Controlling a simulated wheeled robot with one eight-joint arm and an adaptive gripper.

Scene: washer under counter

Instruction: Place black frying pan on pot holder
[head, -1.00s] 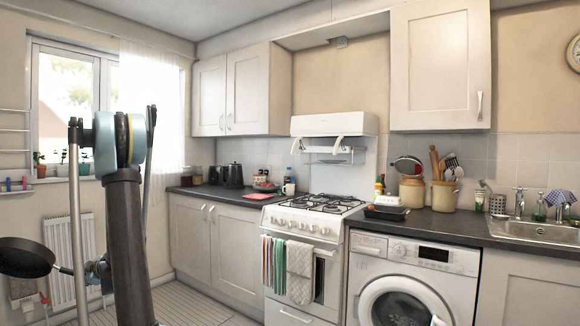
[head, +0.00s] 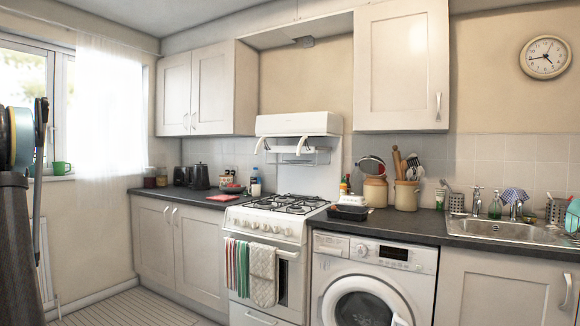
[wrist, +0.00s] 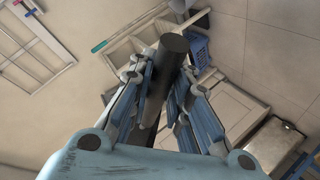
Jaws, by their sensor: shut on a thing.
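The black frying pan is outside the head view. In the wrist view, a dark rounded bar (wrist: 160,85) that looks like its handle runs between the fingers of my gripper (wrist: 165,90). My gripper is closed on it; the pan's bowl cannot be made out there. A flat red piece (head: 223,197), which looks like the pot holder, lies on the dark counter (head: 180,193) left of the stove. My gripper does not show in the head view; only part of my arm stands at the left edge, well apart from the red piece.
A white gas stove (head: 275,212) stands right of the red piece. Behind the piece are a bowl (head: 232,188), a mug (head: 256,190) and dark kettle-like items (head: 200,177). A black tray (head: 347,212) sits right of the stove, above the washing machine (head: 365,280). Floor (head: 130,308) shows clear at lower left.

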